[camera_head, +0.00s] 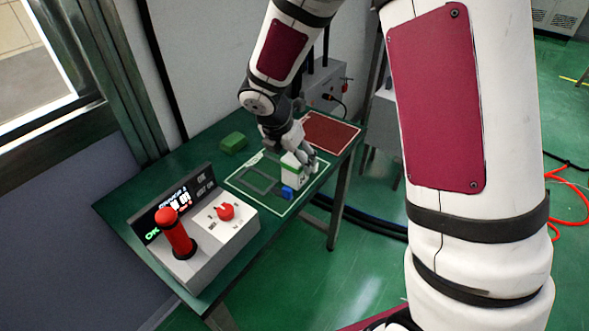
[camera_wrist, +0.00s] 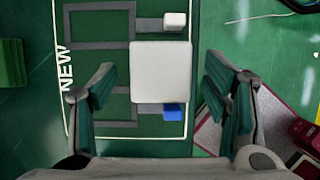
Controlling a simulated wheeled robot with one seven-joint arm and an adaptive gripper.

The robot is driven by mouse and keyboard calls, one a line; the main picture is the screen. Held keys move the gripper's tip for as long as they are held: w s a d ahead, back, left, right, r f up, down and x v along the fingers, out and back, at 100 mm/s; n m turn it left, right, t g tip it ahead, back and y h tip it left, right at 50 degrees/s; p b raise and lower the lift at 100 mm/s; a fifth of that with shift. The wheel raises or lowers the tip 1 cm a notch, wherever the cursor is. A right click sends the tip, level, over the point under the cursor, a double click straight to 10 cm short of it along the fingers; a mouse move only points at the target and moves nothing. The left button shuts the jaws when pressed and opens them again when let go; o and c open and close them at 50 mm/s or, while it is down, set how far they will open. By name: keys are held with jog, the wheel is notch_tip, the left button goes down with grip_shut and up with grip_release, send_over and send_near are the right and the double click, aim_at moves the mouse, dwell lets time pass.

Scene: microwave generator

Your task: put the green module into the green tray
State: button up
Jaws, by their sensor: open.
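I cannot tell if this box is the green module. A plain green block (camera_head: 233,143) lies outside the outline, at the far left in the wrist view (camera_wrist: 12,62). My gripper (camera_head: 299,157) is at the white box. In the wrist view its open fingers (camera_wrist: 160,78) are on either side of the box's white top (camera_wrist: 160,72), with gaps showing. Contact cannot be told.
A blue block (camera_head: 287,193) and a small white block (camera_wrist: 175,21) are beside the box. A red mat (camera_head: 331,131) lies at the back right. A control box (camera_head: 205,235) with a red stick (camera_head: 176,236) and red knob (camera_head: 225,211) stands at the table's front.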

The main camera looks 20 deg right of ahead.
jog(key=shift+b+x, duration=0.55)
jog(key=shift+x, duration=2.55)
jog(key=c, duration=1.6)
